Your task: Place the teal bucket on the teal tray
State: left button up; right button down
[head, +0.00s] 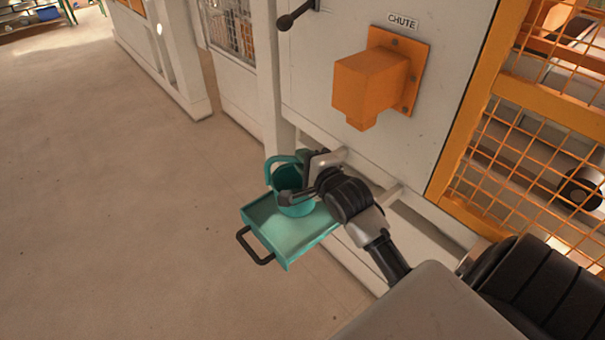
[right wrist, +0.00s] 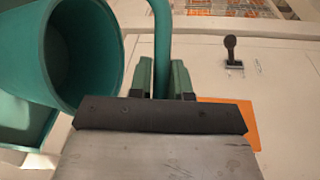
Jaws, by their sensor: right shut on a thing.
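The teal bucket (head: 293,185) is at the teal tray (head: 292,238), over its back part in the head view. I cannot tell whether its base touches the tray. My right gripper (head: 300,180) is shut on the bucket's handle. In the right wrist view the bucket (right wrist: 85,50) opens toward the camera at the left, and its handle (right wrist: 162,40) runs up from between the fingers of the right gripper (right wrist: 162,78). Part of the tray (right wrist: 25,125) shows below the bucket there. The left gripper is not in view.
The tray has a black handle (head: 254,247) at its front and sticks out from a white machine. An orange chute (head: 370,85) juts out above. An orange mesh guard (head: 535,135) stands at the right. A black lever (head: 297,15) sticks out at the top. The floor (head: 120,200) at left is clear.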

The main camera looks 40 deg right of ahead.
jog(key=shift+w+a+f, duration=0.1)
jog(key=shift+w+f, duration=0.05)
jog(key=shift+f, duration=2.05)
jog(key=c, duration=1.1)
grip_release()
jog(key=shift+o, duration=0.2)
jog(key=s+a+r, duration=0.1)
jog(key=s+r, duration=0.1)
jog(key=s, duration=1)
jog(key=shift+b, duration=0.3)
